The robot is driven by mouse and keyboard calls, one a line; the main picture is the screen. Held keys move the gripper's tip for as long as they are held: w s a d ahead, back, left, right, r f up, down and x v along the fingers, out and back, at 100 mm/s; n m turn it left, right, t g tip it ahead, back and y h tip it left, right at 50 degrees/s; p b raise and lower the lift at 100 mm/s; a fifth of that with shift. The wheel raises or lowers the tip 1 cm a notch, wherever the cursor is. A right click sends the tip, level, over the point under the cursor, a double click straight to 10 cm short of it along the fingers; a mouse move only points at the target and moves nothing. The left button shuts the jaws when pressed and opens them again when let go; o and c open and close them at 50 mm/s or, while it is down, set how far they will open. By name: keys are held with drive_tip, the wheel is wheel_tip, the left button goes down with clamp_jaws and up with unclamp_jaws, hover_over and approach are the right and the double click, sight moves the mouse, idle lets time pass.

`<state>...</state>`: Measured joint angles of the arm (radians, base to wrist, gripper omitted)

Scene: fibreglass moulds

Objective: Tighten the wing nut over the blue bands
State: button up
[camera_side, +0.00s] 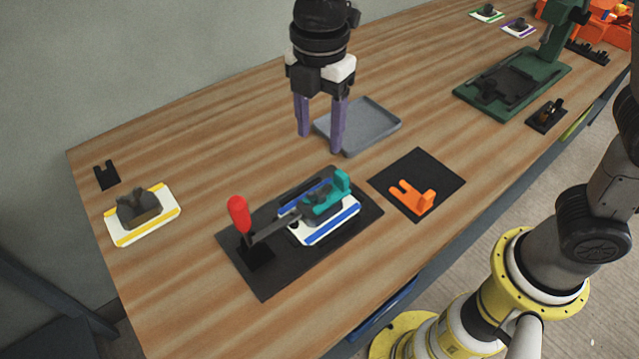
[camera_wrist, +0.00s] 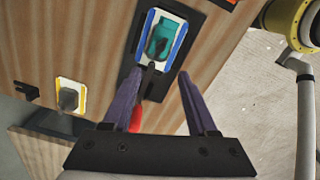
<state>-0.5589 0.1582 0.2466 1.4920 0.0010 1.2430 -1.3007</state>
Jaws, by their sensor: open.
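A white plate with blue bands (camera_side: 332,231) lies on a black base (camera_side: 275,283) in the middle of the side view. A teal part (camera_side: 341,184) and a dark grey part (camera_side: 313,211) sit on it; I cannot tell clearly which piece is the wing nut. A toggle lever with a red handle (camera_side: 239,214) stands at the base's left end, its dark arm reaching over the plate. My gripper (camera_side: 320,143) is open and empty, pointing down behind the plate in the side view. In the wrist view the banded plate (camera_wrist: 146,20) lies beyond the purple fingertips (camera_wrist: 160,74).
A grey tray (camera_side: 383,125) lies behind my gripper. An orange forked piece (camera_side: 414,198) rests on a black mat (camera_side: 440,165) at the right. A yellow-banded plate (camera_side: 153,231) with a grey block is at the left. A green fixture (camera_side: 555,70) stands at the back right.

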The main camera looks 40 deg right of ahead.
sight(320, 192)
wheel_tip(320, 192, down, 14)
drive_tip(key=shift+r, duration=0.2)
idle(0.4)
clamp_jaws()
